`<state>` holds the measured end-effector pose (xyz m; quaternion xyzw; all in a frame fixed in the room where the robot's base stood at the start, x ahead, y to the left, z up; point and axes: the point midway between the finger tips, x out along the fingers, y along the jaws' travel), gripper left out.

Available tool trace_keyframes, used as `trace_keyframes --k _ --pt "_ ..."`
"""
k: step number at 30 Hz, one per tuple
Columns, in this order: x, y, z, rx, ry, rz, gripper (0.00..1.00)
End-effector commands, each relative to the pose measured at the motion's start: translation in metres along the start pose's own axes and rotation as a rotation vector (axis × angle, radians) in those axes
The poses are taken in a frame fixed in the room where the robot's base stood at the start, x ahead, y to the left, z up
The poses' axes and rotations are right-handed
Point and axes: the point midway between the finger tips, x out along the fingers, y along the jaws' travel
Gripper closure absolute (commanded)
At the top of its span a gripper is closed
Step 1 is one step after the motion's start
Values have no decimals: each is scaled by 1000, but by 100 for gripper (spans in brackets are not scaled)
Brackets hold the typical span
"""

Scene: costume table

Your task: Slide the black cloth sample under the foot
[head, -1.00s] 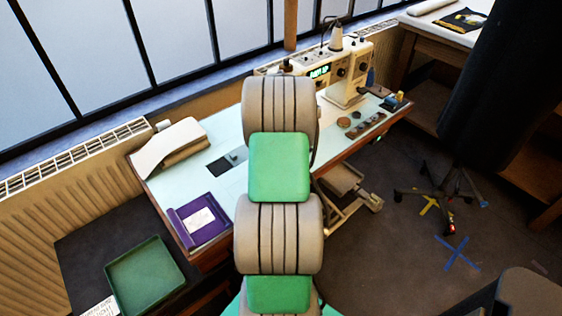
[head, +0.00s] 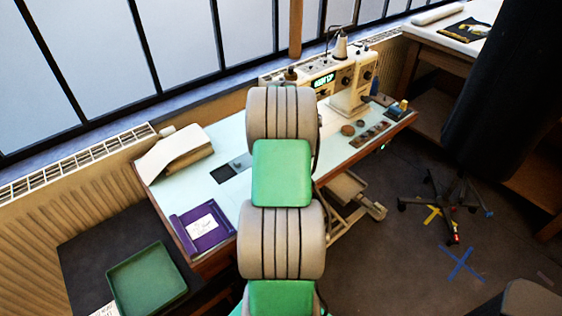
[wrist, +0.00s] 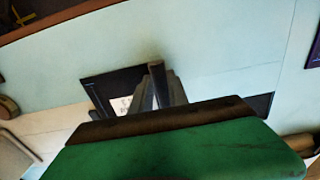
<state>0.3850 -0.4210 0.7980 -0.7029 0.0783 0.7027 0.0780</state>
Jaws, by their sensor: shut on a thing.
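A black cloth sample (wrist: 98,88) with a white label (wrist: 122,105) lies flat on the pale table in the wrist view. My gripper (wrist: 158,88) is shut at its edge, the narrow fingers close together. Another dark patch (wrist: 262,103) shows to the right. In the head view a black square (head: 222,174) lies on the table left of my arm; I cannot tell whether it is the same piece. The cream sewing machine (head: 352,92) stands at the far end. Its foot is hidden behind my arm, as are my fingertips in the head view.
A purple tray (head: 184,222) with a white card is at the table's near left corner. A cream padded thing (head: 165,160) lies at the back left. A green tray (head: 110,275) sits lower left. Small round items (head: 348,130) lie near the machine. A dark hanging form (head: 500,95) stands right.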

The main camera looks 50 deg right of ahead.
Motion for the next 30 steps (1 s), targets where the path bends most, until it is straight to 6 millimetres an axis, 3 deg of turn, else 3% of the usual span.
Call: trace_keyframes --k 5,6,14,23,30 --pt "0 0 0 0 1 1 100" --pt "0 0 0 0 1 1 77" --pt "0 0 0 0 0 0 55" --pt "-3 0 0 0 1 1 54" --pt "-47 1 -1 0 4 3 54"
